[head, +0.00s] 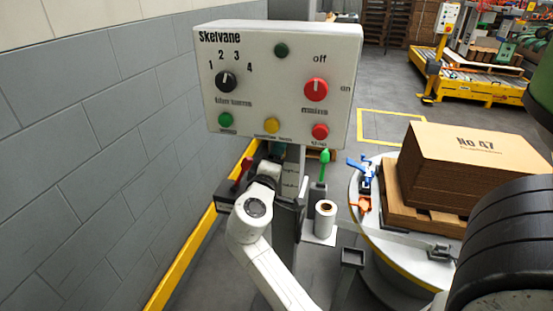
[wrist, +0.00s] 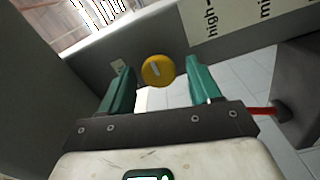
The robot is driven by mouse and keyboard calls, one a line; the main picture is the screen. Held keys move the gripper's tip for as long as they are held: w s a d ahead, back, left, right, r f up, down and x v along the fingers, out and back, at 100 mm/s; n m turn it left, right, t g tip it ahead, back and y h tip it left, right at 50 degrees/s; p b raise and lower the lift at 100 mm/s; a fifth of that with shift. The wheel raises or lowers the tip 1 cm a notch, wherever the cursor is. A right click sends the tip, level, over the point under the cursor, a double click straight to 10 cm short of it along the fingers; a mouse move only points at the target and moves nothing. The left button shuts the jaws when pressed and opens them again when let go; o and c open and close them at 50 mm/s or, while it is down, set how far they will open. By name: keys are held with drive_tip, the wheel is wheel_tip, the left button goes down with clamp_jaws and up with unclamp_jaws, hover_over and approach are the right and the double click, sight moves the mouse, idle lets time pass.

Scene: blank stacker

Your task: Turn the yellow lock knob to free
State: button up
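The yellow lock knob (wrist: 158,71) is a round knob with a pale, slightly tilted mark on its face. It sits on a dark grey surface in the wrist view. My gripper (wrist: 160,65) is open, with one teal finger on each side of the knob and a visible gap on both sides. Whether the fingertips reach past the knob's face cannot be told. In the head view my white arm reaches to below the control panel (head: 345,95), and the lock knob is hidden there; a separate yellow round button (head: 271,125) is on the panel's front.
In the head view a wall (head: 110,110) stands left. A round table (head: 367,235) with stacked cardboard (head: 465,165) is right.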

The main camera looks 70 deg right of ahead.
drive_tip(key=shift+o, duration=0.2)
drive_tip(key=a, duration=1)
drive_tip(key=shift+s+a, duration=0.4)
drive_tip(key=s+a+f+t+y+p, duration=0.1)
drive_tip(key=s+a+f+y+p, duration=0.15)
drive_tip(key=a+f+y, duration=0.2)
drive_tip(key=s+a+f+y+p, duration=0.2)
drive_tip(key=a+f+y+p, duration=0.15)
drive_tip(key=f+y, duration=0.25)
drive_tip(key=s+a+f+y+p, duration=0.2)
drive_tip(key=s+a+y, duration=0.1)
drive_tip(key=a, duration=0.3)
drive_tip(key=s+a+f+n+g+y+p, duration=0.1)
drive_tip(key=s+a+f+y+p, duration=0.1)
drive_tip(key=a, duration=0.4)
drive_tip(key=shift+s+a+y, duration=0.25)
drive_tip(key=shift+s+y, duration=0.45)
drive_tip(key=shift+y, duration=0.45)
